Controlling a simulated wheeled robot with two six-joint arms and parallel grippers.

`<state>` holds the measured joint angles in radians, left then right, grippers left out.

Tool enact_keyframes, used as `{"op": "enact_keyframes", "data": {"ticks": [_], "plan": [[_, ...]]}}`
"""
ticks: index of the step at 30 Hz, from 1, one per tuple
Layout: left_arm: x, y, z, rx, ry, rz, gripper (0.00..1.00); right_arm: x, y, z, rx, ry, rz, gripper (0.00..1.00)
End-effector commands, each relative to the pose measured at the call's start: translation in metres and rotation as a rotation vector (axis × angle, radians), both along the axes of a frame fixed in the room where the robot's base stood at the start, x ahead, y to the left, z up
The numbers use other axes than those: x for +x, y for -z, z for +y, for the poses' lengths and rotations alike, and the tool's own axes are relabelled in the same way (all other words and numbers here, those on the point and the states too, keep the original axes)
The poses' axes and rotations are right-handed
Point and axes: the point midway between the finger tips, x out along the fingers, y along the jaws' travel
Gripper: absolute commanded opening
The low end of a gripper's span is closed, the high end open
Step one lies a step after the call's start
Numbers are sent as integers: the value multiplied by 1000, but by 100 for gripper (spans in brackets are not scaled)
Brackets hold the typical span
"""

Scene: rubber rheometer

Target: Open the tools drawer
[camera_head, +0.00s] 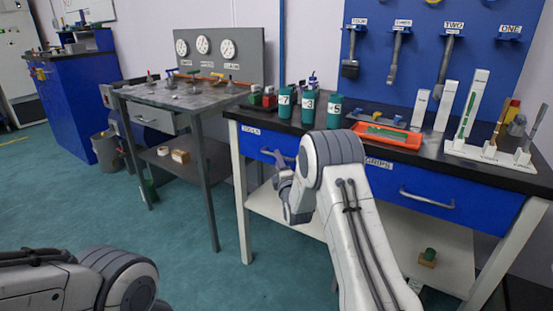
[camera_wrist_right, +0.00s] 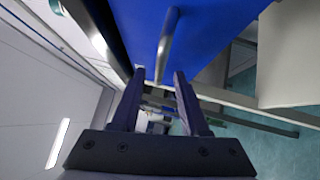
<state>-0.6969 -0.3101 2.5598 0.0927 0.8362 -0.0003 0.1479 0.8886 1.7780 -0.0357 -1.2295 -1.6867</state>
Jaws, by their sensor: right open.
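The tools drawer (camera_head: 254,141) is the blue front at the left of the black-topped bench, under a label reading TOOLS (camera_head: 251,129). It looks closed, though my arm hides its right part. My right gripper (camera_head: 277,157) is in front of this drawer. In the right wrist view, the jaws of my right gripper (camera_wrist_right: 157,74) are apart and empty. The metal drawer handle (camera_wrist_right: 168,45) lies ahead of the fingertips, roughly in line with the gap between them, against the blue front. Contact cannot be told. My left arm shows at lower left; its gripper is out of frame.
A second blue drawer labelled GRIPS (camera_head: 430,196) is to the right. The bench top (camera_head: 405,148) bears green canisters (camera_head: 308,110), an orange tray (camera_head: 388,135) and white stands. A grey table (camera_head: 190,97) stands to the left. The floor in front is clear.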

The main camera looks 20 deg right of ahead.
Motion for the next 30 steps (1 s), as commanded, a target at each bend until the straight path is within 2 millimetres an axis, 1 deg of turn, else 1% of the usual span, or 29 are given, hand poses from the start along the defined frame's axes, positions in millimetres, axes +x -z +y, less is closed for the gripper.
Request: {"op": "enact_keyframes", "data": {"ticks": [1, 3, 6, 10, 18, 19, 20, 21, 22, 23, 30], "plan": [[0, 2, 0, 0, 0, 0, 50, 8, -1, -1, 0, 0, -3, 45], [0, 3, 0, 0, 0, 0, 50, 17, -1, -2, 1, 0, -1, 45], [0, 4, 0, 0, 0, 0, 50, 26, -3, -3, 1, 0, -1, 45], [0, 5, 0, 0, 0, 0, 50, 33, -4, -3, 1, 0, 0, 45], [0, 5, 0, 0, 0, 0, 50, 34, -5, -4, 1, 0, 1, 45], [0, 5, 0, 0, 0, 0, 50, 34, -5, -4, 1, 0, 1, 41], [0, 5, 0, 0, 0, 0, 50, 34, -5, -4, 1, 0, 1, 29], [0, 5, 0, 0, 0, 0, 50, 34, -5, -4, 1, 0, 1, 14], [0, 5, 0, 0, 0, 0, 50, 34, -5, -4, 1, 0, 1, 3], [0, 5, 0, 0, 0, 0, 50, 34, -5, -4, 1, 0, 1, 0], [0, 5, 0, 0, 0, 0, 50, 34, -5, -4, 1, 0, 1, 0]]}}
